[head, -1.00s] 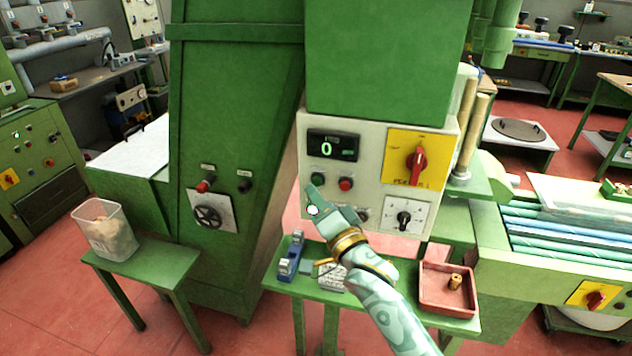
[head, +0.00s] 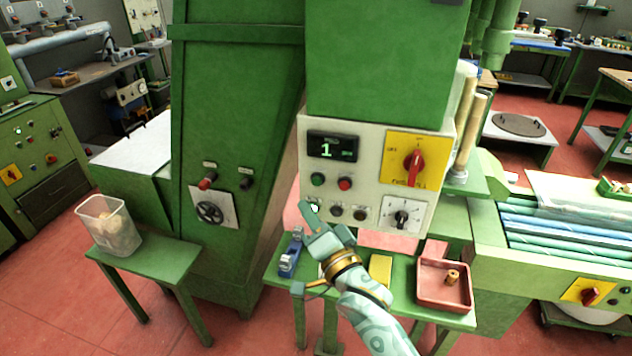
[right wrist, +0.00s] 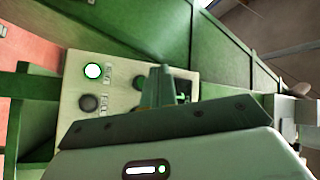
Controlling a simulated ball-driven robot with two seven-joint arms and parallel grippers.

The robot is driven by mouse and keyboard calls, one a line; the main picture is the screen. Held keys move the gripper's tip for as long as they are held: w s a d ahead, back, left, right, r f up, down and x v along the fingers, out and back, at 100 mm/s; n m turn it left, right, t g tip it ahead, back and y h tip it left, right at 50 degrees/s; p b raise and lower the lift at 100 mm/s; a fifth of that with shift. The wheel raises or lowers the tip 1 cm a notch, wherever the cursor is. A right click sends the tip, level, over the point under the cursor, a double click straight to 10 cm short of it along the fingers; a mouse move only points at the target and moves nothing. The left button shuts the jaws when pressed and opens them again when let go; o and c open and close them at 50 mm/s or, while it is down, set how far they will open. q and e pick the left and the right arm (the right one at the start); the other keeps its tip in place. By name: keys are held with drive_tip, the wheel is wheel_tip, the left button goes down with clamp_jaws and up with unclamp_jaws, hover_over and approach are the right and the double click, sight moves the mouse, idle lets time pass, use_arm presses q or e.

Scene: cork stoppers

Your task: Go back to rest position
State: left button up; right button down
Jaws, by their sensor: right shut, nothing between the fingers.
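My right gripper (head: 305,207) is shut and empty. In the head view it is in front of the lower left part of the white control panel (head: 372,150), below the green and red buttons. A lit white button shows right beside its tip; I cannot tell whether they touch. In the right wrist view the shut fingers (right wrist: 158,85) point at the panel (right wrist: 122,72), with a glowing green-white button (right wrist: 93,71) and a dark button (right wrist: 88,103) to their left. The counter display (head: 333,147) reads 1. My left gripper is not in view.
A green bench below the panel carries a blue and white device (head: 291,252), a yellow block (head: 380,269) and a red tray (head: 443,303) with a cork piece (head: 452,277). A clear bin (head: 110,226) stands on a green stand at left. Red floor is open between.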

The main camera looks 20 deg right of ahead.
idle(0.4)
wheel_tip(320, 180, down, 20)
drive_tip(key=n+g, duration=0.5)
drive_tip(key=n, duration=0.2)
drive_tip(key=s+d+f+n+g+h+b, duration=0.1)
drive_tip(key=s+f+g, duration=0.1)
drive_tip(key=s+f, duration=0.35)
drive_tip(key=s+d+f+n+g, duration=0.1)
drive_tip(key=s+f, duration=0.1)
drive_tip(key=f, duration=0.6)
drive_tip(key=s+f+n+g+h+b, duration=0.1)
drive_tip(key=s+f+g, duration=0.1)
drive_tip(key=s+f, duration=0.35)
drive_tip(key=s+d+f+n+g+b, duration=0.1)
drive_tip(key=s+d+f+g, duration=0.15)
drive_tip(key=s+f, duration=0.55)
drive_tip(key=s+d+f+n+g+b, duration=0.1)
drive_tip(key=s+d+f+n+g, duration=0.15)
drive_tip(key=s+f, duration=0.55)
drive_tip(key=s+d+f+g+b, duration=0.1)
drive_tip(key=s+f+g, duration=0.1)
drive_tip(key=s, duration=0.7)
drive_tip(key=s+d+f+g+h+b, duration=0.1)
drive_tip(key=s+f, duration=0.4)
drive_tip(key=s, duration=0.5)
drive_tip(key=shift+s+d+g+h+b, duration=0.2)
drive_tip(key=shift+d+g+h+b, duration=0.1)
drive_tip(key=shift+d+g, duration=0.4)
